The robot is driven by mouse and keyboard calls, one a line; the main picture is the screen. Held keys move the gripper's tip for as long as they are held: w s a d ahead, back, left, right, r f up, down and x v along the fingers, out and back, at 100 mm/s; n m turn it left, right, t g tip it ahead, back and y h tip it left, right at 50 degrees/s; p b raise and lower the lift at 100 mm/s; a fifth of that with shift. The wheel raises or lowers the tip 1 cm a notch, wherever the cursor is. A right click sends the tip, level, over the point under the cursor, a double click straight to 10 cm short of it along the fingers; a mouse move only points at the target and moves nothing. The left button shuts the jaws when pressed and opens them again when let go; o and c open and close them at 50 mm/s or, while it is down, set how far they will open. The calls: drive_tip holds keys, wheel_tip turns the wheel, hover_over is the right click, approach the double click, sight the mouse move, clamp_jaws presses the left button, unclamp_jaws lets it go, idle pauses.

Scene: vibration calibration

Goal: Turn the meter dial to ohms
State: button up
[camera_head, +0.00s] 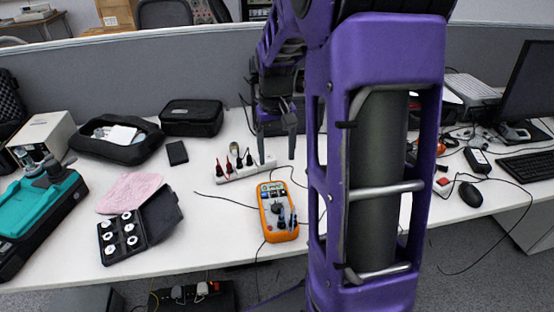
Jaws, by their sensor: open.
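The orange meter (279,211) lies on the white desk near its front edge, with a small display at its top end. Its dark dial (278,208) is in the middle of its face; the setting is too small to read. Probe plugs and leads are at its lower end. My gripper (276,148) is open and empty, fingers pointing down, above the desk and behind the meter, apart from it. My purple arm stands in front of the desk just right of the meter and hides the area there.
A white power strip (236,172) with plugs lies behind the meter, close to my gripper. Dark leads run around the meter. An open black case (148,232) with white discs and a pink cloth (131,192) lie left. A mouse (470,194) and keyboard (529,166) are right.

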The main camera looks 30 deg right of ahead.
drive_tip(key=w+a+f+n+g+h, duration=0.1)
drive_tip(key=a+n+h, duration=0.35)
drive_tip(key=n, duration=1.05)
drive_tip(key=n+b, duration=0.3)
approach(277, 204)
drive_tip(key=x, duration=0.9)
drive_tip(key=shift+r, duration=0.1)
drive_tip(key=shift+y, duration=0.25)
clamp_jaws()
